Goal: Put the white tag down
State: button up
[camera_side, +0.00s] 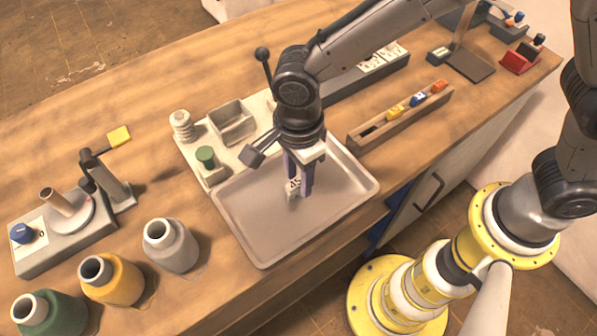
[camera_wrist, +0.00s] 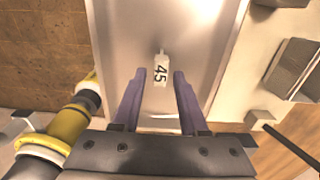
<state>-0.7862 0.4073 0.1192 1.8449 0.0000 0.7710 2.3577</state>
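The white tag (camera_wrist: 161,72), marked 45, is in the wrist view, over the bare grey tray. In the side view the tag (camera_side: 293,187) shows low beside the purple fingers, partly covered by them. My gripper (camera_wrist: 160,76) points down over the tray (camera_side: 245,232). Its two fingers stand on either side of the tag, with a visible gap on each side, so it is open. I cannot tell for certain whether the tag touches the tray floor.
A pale fixture board with a square metal bin (camera_side: 232,122) and a green-topped post (camera_side: 206,157) stands behind the tray. A wooden rack (camera_side: 400,115) with coloured tags is to the right. Several thread spools, including a grey one (camera_side: 170,246), stand at left. The tray around the tag is clear.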

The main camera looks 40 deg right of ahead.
aim_at(299, 181)
jog(key=shift+o, duration=0.2)
jog(key=shift+r, duration=0.1)
notch_tip(299, 181, up, 12)
dwell(0.5)
jog(key=shift+r, duration=0.1)
jog(key=s+d+r+n+t, duration=0.1)
jog(key=d+r+n, duration=0.15)
jog(key=d, duration=0.35)
jog(key=s+d+r+n+t+y, duration=0.1)
jog(key=d+r+n, duration=0.15)
jog(key=d, duration=0.45)
jog(key=s+d+r+n+t, duration=0.1)
jog(key=d+r+n, duration=0.1)
jog(key=d+n, duration=0.3)
jog(key=s+d+f+n+t+h, duration=0.1)
jog(key=s+d+f+n+t, duration=0.1)
jog(key=s+d+n, duration=0.6)
jog(key=shift+s+d+f+t, duration=0.4)
jog(key=shift+s+d, duration=0.5)
jog(key=shift+d, duration=0.75)
